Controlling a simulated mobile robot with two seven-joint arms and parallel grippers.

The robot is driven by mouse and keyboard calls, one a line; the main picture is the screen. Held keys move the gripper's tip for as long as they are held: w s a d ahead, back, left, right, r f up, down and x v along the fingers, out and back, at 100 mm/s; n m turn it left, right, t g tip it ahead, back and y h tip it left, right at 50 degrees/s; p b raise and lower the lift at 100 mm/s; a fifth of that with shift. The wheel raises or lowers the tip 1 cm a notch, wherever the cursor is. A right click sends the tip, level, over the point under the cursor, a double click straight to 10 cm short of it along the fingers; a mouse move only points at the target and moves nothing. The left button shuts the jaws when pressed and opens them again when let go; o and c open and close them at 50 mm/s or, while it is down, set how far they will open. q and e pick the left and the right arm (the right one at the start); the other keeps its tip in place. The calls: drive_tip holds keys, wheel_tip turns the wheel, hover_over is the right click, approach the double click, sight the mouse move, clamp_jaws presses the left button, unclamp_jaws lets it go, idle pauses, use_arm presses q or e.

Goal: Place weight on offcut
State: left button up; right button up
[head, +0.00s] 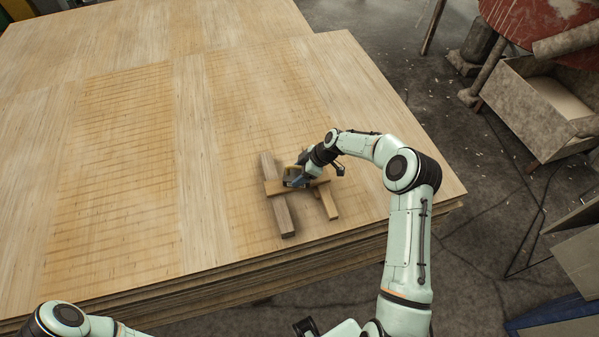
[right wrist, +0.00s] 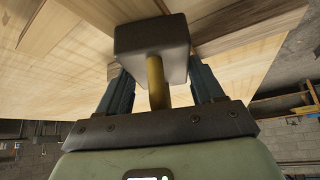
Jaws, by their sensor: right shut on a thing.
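The weight, a grey block with a brass-coloured post, is in my right gripper (head: 298,176); in the right wrist view it fills the upper middle (right wrist: 152,42). The right gripper (right wrist: 157,85) is shut on the post.
The wood pieces lie on a broad veneer stack (head: 130,150), near its front right edge. The sheet left of the pieces is clear. A grey bin (head: 530,105) and other clutter stand on the floor beyond the right edge.

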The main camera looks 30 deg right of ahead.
drive_tip(key=shift+f, duration=0.15)
drive_tip(key=o, duration=1.6)
drive_tip(key=shift+c, duration=0.2)
drive_tip(key=shift+r, duration=0.35)
drive_tip(key=v, duration=1.1)
drive_tip(key=shift+s+r+b, duration=0.2)
drive_tip(key=shift+r+b, duration=0.05)
drive_tip(key=shift+b, duration=0.15)
drive_tip(key=shift+d, duration=0.15)
